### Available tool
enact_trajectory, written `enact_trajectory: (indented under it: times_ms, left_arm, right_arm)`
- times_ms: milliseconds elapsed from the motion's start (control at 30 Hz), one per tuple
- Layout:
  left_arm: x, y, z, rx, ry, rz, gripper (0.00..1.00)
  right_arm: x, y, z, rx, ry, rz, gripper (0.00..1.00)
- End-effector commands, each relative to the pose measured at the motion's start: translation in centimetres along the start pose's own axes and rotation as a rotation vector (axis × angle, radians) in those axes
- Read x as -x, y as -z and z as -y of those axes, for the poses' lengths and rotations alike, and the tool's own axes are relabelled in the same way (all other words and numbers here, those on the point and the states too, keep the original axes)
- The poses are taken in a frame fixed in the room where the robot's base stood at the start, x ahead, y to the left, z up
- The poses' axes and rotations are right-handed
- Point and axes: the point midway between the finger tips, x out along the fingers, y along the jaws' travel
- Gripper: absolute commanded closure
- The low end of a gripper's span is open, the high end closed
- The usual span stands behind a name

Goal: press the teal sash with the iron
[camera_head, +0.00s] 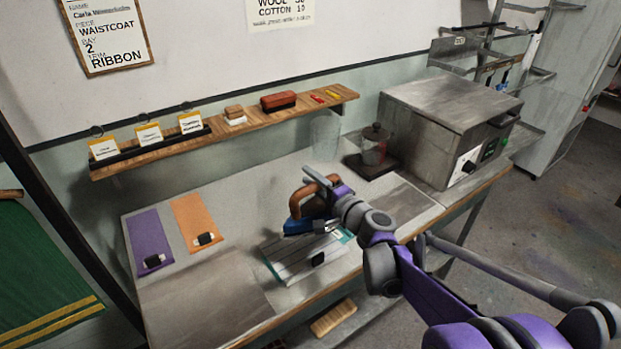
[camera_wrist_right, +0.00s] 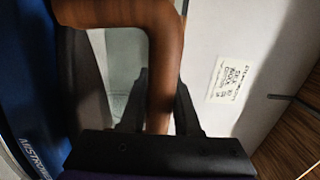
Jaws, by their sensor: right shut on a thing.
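The iron has a blue body (camera_head: 298,226) and a brown curved handle (camera_head: 308,192). My right gripper (camera_head: 334,188) is shut on the handle, which also shows between the fingers in the right wrist view (camera_wrist_right: 164,60). The iron is at the far edge of a pale striped cloth (camera_head: 290,258); I cannot tell whether its sole touches it. The teal sash (camera_head: 346,236) shows only as teal edges around that cloth, which covers most of it. A small black piece (camera_head: 318,259) lies at the cloth's near side. My left gripper is out of view.
A purple sash (camera_head: 147,232) and an orange sash (camera_head: 190,212) lie on the table's left. A wooden shelf (camera_head: 250,125) runs along the wall above the table.

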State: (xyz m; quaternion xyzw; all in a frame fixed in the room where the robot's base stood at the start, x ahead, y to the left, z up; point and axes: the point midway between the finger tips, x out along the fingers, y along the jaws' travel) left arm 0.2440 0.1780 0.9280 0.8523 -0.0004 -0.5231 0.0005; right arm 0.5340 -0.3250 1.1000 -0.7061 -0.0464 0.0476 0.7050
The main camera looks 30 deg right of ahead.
Motion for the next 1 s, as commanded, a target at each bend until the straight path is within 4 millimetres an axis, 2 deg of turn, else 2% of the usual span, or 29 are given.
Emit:
enact_trajectory:
  times_ms: [467,1000]
  left_arm:
    - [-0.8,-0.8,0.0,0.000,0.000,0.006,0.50]
    - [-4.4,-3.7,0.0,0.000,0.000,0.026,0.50]
  right_arm:
    - [0.0,0.0,-1.1,-0.002,0.001,0.002,1.00]
    - [0.0,0.0,-6.2,-0.002,0.001,0.002,1.00]
